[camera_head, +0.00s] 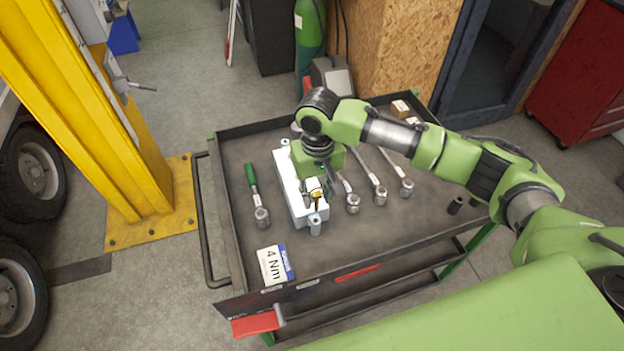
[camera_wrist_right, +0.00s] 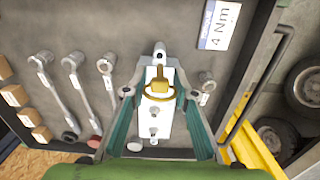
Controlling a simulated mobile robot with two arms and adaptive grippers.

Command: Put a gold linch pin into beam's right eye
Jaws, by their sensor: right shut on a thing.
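My right gripper (camera_head: 318,192) points down over a white block (camera_head: 290,181) on the tool cart. It is shut on a gold linch pin (camera_head: 318,196). In the right wrist view the gold linch pin (camera_wrist_right: 162,76) shows its shaft and ring between the fingertips of the right gripper (camera_wrist_right: 159,95). The white block (camera_wrist_right: 157,122) is behind it, with small grey fittings on it. I cannot tell whether the pin touches the block. No part is clearly recognisable as the beam's right eye. My left gripper is not in view.
The dark cart top (camera_head: 335,250) has a raised rim. A green-handled wrench (camera_head: 253,190) lies left of the block and several wrenches lie right. A "4 Nm" card (camera_head: 272,265) lies in front. A yellow post (camera_head: 95,110) with a metal arm (camera_head: 125,86) stands left.

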